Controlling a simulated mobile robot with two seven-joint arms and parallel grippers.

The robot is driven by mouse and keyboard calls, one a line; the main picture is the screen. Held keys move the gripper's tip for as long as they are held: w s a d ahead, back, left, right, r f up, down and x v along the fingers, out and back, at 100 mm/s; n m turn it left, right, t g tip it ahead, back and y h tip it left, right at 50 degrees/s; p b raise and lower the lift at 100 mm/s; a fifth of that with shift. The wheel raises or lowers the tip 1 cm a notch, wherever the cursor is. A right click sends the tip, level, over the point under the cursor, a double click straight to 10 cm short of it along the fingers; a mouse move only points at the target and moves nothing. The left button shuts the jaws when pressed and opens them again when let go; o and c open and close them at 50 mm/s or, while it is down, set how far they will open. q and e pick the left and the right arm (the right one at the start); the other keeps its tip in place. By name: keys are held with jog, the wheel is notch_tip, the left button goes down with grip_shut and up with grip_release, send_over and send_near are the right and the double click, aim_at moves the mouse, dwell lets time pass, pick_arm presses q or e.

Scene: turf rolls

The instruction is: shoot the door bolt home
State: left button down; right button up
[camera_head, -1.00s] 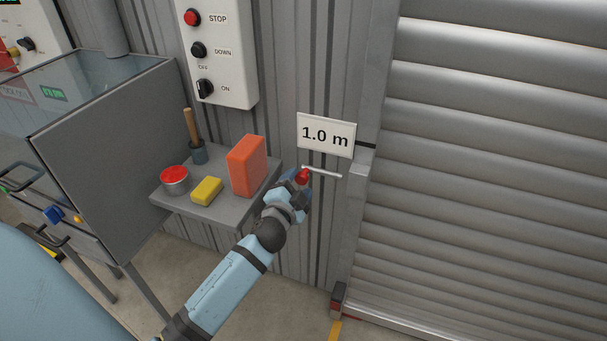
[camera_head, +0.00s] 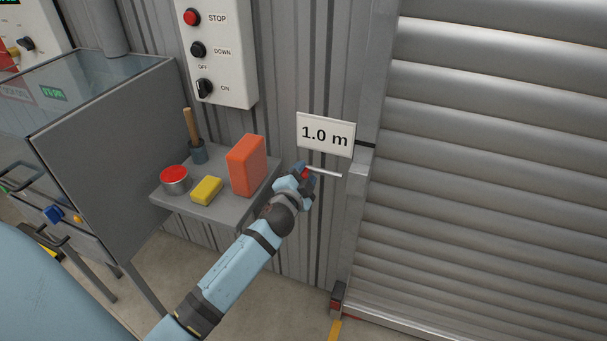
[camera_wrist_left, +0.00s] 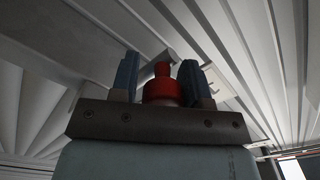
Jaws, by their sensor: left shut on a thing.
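The door bolt is a pale rod (camera_head: 326,172) with a red knob (camera_head: 305,173) at its left end. It lies nearly level below the 1.0 m sign, its right end just short of the door's grey side post (camera_head: 356,205). My left gripper (camera_head: 301,174) is shut on the red knob and partly hides it in the head view. In the left wrist view the red knob (camera_wrist_left: 162,90) sits between the two blue fingers. My right gripper is not in view.
The ribbed roller door (camera_head: 490,170) fills the right side. The sign (camera_head: 326,134) hangs just above the bolt. Left of my arm, a grey shelf (camera_head: 225,212) holds an orange block (camera_head: 247,165), a yellow block (camera_head: 206,190), a red-topped can (camera_head: 174,180) and a wooden-handled tool (camera_head: 193,135).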

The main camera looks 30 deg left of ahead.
aim_at(326, 175)
pick_arm(q)
jog(key=d, duration=0.1)
jog(key=w+d, duration=0.1)
jog(key=d, duration=0.2)
jog(key=shift+w+d+r+b, duration=0.15)
jog(key=shift+d+r+b, duration=0.1)
jog(key=shift+d+b, duration=0.15)
jog(key=shift+d+r, duration=0.1)
jog(key=shift+d, duration=0.1)
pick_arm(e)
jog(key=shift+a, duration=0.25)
pick_arm(q)
jog(key=c, duration=0.8)
grip_release()
jog(key=shift+r, duration=0.1)
jog(key=shift+o, duration=0.2)
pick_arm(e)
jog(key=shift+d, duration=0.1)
pick_arm(q)
jog(key=shift+d, duration=0.1)
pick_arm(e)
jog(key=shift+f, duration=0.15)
pick_arm(q)
jog(key=shift+f, duration=0.2)
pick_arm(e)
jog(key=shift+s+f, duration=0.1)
pick_arm(q)
jog(key=shift+f, duration=0.1)
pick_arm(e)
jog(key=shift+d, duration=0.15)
